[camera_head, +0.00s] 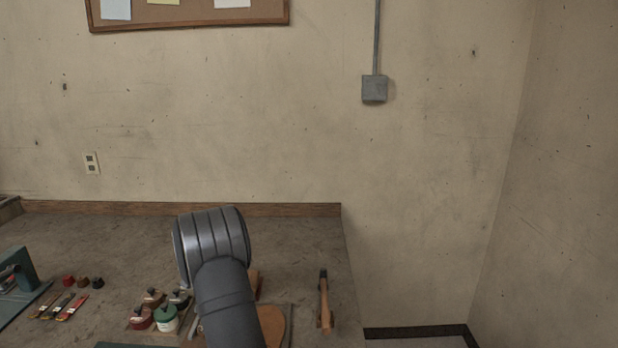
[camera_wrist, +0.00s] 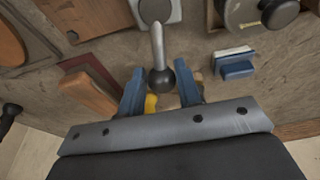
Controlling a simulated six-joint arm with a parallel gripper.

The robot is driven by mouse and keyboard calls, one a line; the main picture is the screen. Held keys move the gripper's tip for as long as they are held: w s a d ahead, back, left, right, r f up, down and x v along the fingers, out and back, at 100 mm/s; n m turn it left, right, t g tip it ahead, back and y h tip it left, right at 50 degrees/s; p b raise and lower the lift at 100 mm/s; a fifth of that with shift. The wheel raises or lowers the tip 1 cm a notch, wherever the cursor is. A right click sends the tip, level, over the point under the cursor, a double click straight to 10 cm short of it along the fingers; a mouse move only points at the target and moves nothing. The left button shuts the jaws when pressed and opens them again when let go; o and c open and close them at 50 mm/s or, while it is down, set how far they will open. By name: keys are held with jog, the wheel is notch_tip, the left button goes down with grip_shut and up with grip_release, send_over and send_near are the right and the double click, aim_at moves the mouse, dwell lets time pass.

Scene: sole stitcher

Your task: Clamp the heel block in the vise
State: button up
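In the wrist view my gripper (camera_wrist: 160,70) shows two blue fingers spread apart. A grey rod with a dark ball end (camera_wrist: 157,40) shows in the gap between the fingertips; whether they touch it is not clear. It rises from a pale square plate (camera_wrist: 172,10). A brown wooden block (camera_wrist: 90,92) lies left of the fingers, by a dark red piece, and another wooden block (camera_wrist: 85,14) lies above it. I cannot tell which is the heel block. No vise is clearly recognisable. In the head view my arm hides part of the bench, and my fingers are not visible.
In the head view the bench (camera_head: 100,235) holds several jars (camera_head: 166,318), brushes (camera_head: 62,306) and a hammer (camera_head: 324,300). A teal machine (camera_head: 20,275) stands at the left edge.

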jog(key=shift+d, duration=0.2)
jog(key=shift+s+d, duration=0.25)
jog(key=shift+d, duration=0.35)
jog(key=o, duration=0.4)
jog(key=shift+c, duration=0.2)
jog(key=shift+a, duration=0.1)
jog(key=shift+r, duration=0.1)
jog(key=shift+w+v, duration=0.25)
jog(key=shift+v, duration=0.7)
jog(key=shift+w+v, duration=0.2)
jog(key=shift+v, duration=0.75)
jog(key=shift+w+v, duration=0.25)
jog(key=shift+v, duration=0.65)
